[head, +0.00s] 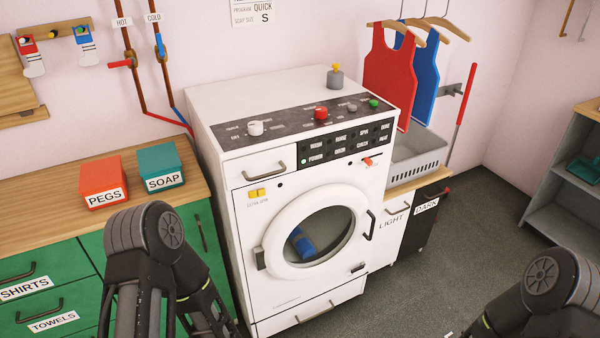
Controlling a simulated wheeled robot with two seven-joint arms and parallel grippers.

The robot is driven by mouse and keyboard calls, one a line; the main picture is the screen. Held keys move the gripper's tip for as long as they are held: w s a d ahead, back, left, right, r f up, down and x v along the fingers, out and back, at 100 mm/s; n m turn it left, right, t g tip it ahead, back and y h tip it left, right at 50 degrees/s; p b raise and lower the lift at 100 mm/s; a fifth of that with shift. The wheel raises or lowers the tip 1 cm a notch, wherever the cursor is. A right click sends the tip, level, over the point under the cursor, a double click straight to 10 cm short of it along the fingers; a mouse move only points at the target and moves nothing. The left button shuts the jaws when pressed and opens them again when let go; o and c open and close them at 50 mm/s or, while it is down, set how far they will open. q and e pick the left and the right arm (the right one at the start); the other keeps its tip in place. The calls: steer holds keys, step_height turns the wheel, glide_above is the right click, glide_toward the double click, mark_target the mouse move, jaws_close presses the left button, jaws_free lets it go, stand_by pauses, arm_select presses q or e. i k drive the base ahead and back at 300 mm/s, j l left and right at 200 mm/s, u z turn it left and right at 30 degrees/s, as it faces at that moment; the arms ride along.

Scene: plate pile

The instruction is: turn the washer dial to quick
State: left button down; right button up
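The white washer (290,200) stands in the middle of the head view, its round door shut with something blue behind the glass. Its dark sloping panel (290,122) carries a white dial (255,128) at the left, a red knob (320,112), a small grey knob (351,106) and a green button (373,103). The lettering around the dials is too small to read, so I cannot tell the settings. Parts of my two arms show at the bottom left and bottom right, apart from the washer. Neither gripper's fingers are in view.
A wall sign (252,12) reads PROGRAM QUICK. A red PEGS box (103,177) and teal SOAP box (159,163) sit on the left counter. A grey-and-yellow object (335,76) stands on the washer top. A grey basket (415,158) sits right. The panel front is unobstructed.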

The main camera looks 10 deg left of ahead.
mark_target(255, 128)
steer(key=i+l, duration=1.05)
steer(key=l, duration=0.15)
